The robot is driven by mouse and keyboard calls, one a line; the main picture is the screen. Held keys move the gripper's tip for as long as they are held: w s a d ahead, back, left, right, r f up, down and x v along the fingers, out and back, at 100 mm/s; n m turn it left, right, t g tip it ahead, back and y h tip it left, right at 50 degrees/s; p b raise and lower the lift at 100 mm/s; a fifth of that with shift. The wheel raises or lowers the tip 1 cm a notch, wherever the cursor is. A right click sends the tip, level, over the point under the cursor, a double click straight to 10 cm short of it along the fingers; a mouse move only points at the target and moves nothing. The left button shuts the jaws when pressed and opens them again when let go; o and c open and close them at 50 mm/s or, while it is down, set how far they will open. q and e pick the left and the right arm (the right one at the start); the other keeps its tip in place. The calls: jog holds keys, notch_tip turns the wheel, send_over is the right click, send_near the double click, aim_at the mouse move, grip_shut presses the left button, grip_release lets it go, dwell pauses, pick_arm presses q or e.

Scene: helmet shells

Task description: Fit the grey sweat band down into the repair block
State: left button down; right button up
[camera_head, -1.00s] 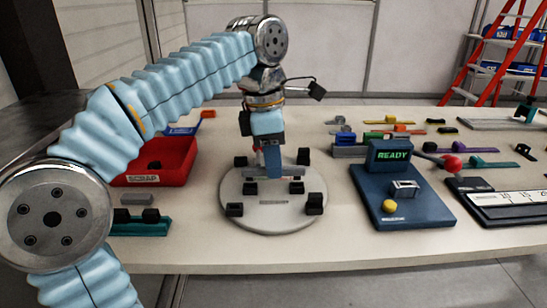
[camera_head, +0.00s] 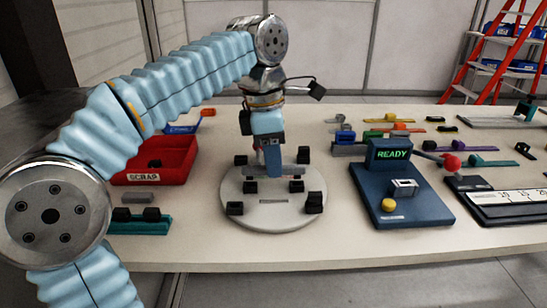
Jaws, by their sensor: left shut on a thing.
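The grey sweat band (camera_head: 290,169) shows as a blue-grey strip low over a round pale plate with several black posts, the repair block (camera_head: 270,216). My left gripper (camera_head: 271,152) points down over the far half of the plate, shut on the band. The fingers hide part of the band. I cannot tell whether the band touches the plate or is seated between the posts. My right gripper is not in view.
A red scrap bin (camera_head: 165,165) and a teal holder with black posts (camera_head: 142,222) are left of the plate. A blue READY station (camera_head: 405,205) with a yellow button stands to the right. Several coloured parts lie behind it. The table's front edge is close to the plate.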

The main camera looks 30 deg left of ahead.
aim_at(264, 166)
pick_arm(q)
jog(key=shift+f+b, duration=0.85)
jog(key=shift+f, duration=0.35)
jog(key=c, duration=1)
grip_release()
jog(key=shift+r, duration=0.15)
jog(key=r+p, duration=0.1)
jog(key=r, duration=0.3)
jog(key=a+r+p, duration=0.1)
jog(key=r+p, duration=0.1)
jog(key=r, duration=0.3)
jog(key=r+p, duration=0.1)
jog(key=r, duration=0.3)
jog(key=shift+s+a+r+p, duration=0.25)
jog(key=shift+s+p, duration=0.1)
jog(key=shift+s, duration=0.05)
